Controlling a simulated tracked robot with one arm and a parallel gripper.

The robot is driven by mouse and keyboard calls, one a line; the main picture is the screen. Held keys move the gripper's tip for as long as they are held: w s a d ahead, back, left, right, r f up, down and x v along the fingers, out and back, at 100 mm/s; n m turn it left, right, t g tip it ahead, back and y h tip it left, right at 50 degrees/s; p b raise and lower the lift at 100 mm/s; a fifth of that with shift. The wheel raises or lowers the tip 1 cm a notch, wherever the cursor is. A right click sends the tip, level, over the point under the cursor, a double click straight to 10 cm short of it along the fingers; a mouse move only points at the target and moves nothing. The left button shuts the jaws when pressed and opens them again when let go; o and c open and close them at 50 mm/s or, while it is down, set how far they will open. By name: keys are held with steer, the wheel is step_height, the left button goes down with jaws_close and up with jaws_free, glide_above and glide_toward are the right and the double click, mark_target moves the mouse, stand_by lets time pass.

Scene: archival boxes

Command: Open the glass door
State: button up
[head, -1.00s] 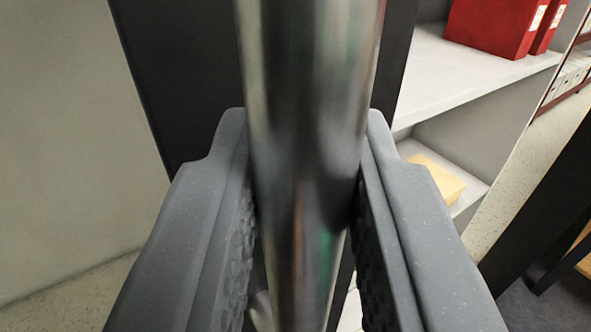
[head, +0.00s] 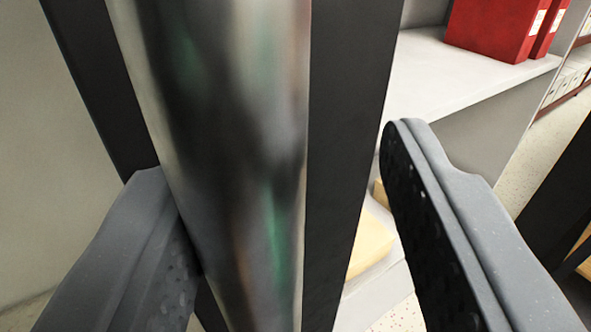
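A shiny metal bar handle (head: 225,120) runs upright through the middle of the head view, large and close. My gripper (head: 275,145) is open, with one finger on each side of the bar. The left finger meets the bar's left edge in the picture; whether it touches cannot be told. The right finger stands well apart from the bar. Behind the bar are dark frame strips (head: 350,110), apparently the door's. The glass itself cannot be made out clearly.
Pale shelves (head: 420,85) behind the frame hold red archival boxes (head: 495,28) at the upper right. A yellowish box (head: 370,245) sits lower, partly hidden by my right finger. A plain pale wall (head: 40,190) is at the left.

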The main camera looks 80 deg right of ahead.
stand_by(0.3)
steer(key=s+a+b, duration=0.1)
steer(key=a, duration=0.6)
steer(key=shift+a, duration=0.2)
steer(key=shift+f, duration=0.15)
